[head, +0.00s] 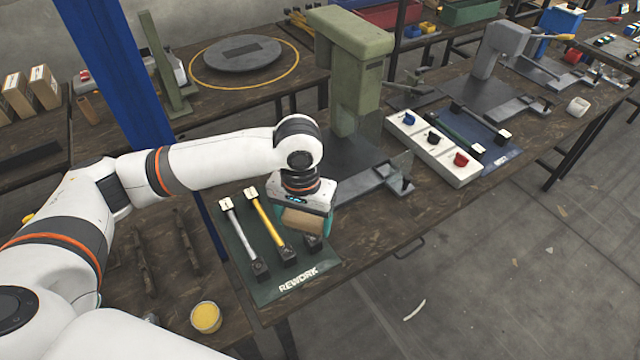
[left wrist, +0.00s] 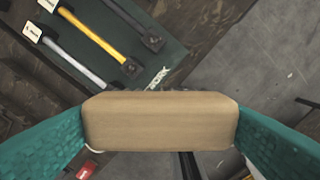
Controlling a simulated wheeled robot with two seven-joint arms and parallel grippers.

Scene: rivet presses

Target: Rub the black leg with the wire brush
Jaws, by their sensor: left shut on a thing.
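My left gripper (head: 304,219) is shut on the wire brush (head: 303,221), a tan wooden block. In the left wrist view the brush (left wrist: 160,122) sits between two teal fingers, with a little of its dark bristles at its far edge. The black leg (left wrist: 122,16) lies on the dark green REWORK mat (head: 262,287), beside a yellow leg (head: 266,220) and a grey leg (head: 240,235). In the head view my gripper hides most of the black leg; its dark foot shows just below. Contact between brush and leg cannot be told. My right gripper is out of view.
A green rivet press (head: 355,70) stands right behind my gripper. A white tray (head: 435,147) with blue, black and red knobs and a blue mat (head: 490,135) lie farther right. A cup of yellow stuff (head: 206,317) stands at the front left.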

